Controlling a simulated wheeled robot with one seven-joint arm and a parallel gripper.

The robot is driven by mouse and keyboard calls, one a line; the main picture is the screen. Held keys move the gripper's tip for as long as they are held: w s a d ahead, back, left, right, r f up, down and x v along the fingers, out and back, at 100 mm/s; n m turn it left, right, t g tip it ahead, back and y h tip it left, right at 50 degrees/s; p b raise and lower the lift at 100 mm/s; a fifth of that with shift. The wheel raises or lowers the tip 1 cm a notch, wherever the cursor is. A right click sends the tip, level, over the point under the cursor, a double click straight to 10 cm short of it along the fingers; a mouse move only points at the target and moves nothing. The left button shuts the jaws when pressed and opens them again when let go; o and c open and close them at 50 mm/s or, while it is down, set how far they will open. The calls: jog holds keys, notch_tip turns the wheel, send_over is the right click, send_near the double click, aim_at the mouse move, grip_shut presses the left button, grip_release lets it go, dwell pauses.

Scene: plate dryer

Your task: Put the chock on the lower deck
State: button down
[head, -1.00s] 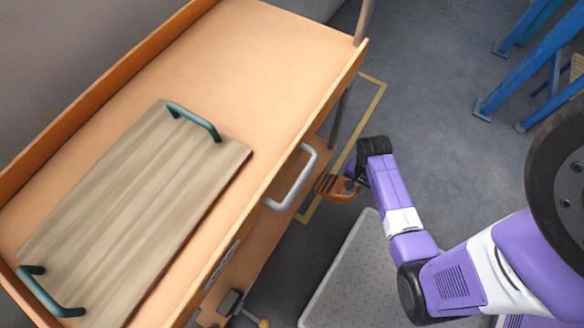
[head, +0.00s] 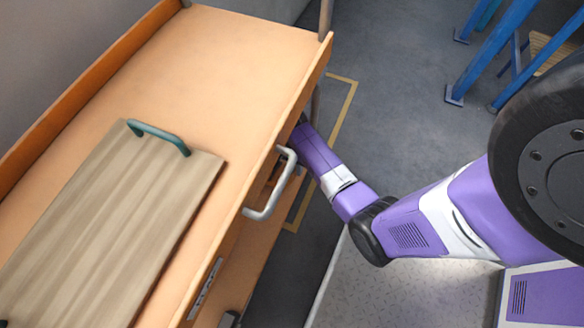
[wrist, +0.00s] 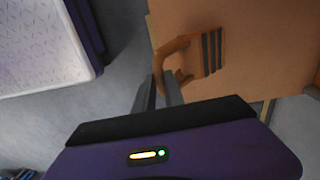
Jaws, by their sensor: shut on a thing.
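The chock (wrist: 205,53), an orange block with dark stripes and a loop-like handle, shows in the wrist view over the tan lower deck (wrist: 277,30). My gripper (wrist: 160,78) is shut on the chock's handle side. I cannot tell whether the chock touches the deck or hangs just above it. In the head view the lower deck (head: 250,262) shows as a strip below the upper deck (head: 235,62). There my gripper is hidden behind the cart's side, and the chock cannot be made out clearly.
A wooden board (head: 110,235) with green handles lies on the upper deck. A grey cart handle (head: 272,190) sticks out near my forearm. Blue legs (head: 490,55) stand farther back.

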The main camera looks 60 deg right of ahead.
aim_at(280, 172)
jog(key=shift+w+f+b, duration=0.35)
jog(key=shift+f+b, duration=0.2)
jog(key=shift+f, duration=0.35)
jog(key=shift+w+f+b, duration=0.35)
jog(key=shift+f+b, duration=0.15)
jog(key=shift+f, duration=0.35)
jog(key=c, duration=1.4)
grip_release()
